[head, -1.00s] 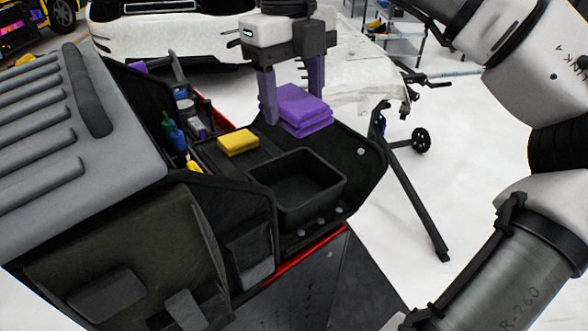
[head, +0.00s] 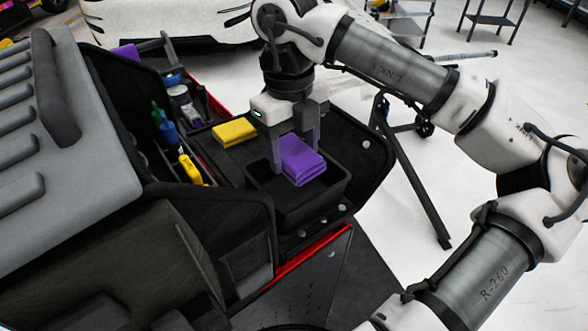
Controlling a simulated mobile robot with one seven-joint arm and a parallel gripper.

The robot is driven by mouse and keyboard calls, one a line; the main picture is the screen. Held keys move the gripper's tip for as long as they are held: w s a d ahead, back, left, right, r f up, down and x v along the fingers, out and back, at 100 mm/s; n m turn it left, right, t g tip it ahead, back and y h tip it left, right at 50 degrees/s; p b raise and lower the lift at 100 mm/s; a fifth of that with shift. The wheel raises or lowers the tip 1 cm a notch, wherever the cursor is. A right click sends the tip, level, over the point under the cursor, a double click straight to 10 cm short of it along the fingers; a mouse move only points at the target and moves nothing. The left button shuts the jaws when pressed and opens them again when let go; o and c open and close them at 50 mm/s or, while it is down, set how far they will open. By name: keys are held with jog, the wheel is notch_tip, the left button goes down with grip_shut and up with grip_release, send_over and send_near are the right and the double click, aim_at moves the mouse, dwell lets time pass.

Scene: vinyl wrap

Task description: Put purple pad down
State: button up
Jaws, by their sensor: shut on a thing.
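The purple pad (head: 302,161) looks like a folded, layered block. It is held tilted between the fingers of my gripper (head: 296,157), which points down over the black bin (head: 341,186). The gripper is shut on the pad, with one finger on its left side and the other on its far right side. The pad covers much of the bin's opening. I cannot tell whether its lower edge is inside the bin or just above it.
A yellow pad (head: 234,131) lies on the black tray top left of the bin. Bottles (head: 168,132) and a yellow tool (head: 190,169) stand in the cart's side compartment. A grey ribbed case (head: 75,150) fills the left. A strip of tray right of the bin is clear.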

aim_at(290, 147)
notch_tip(290, 147, down, 6)
jog(key=shift+r, duration=0.1)
jog(key=shift+f+b, duration=0.6)
jog(key=shift+b, duration=0.05)
jog(key=o, duration=0.9)
jog(key=shift+r, duration=0.1)
jog(key=shift+r+p, duration=0.5)
jog(key=shift+p, duration=0.15)
jog(key=r, duration=0.8)
jog(key=w+r, duration=0.1)
jog(key=r, duration=0.3)
jog(key=shift+a, duration=0.35)
jog(key=shift+s, duration=0.1)
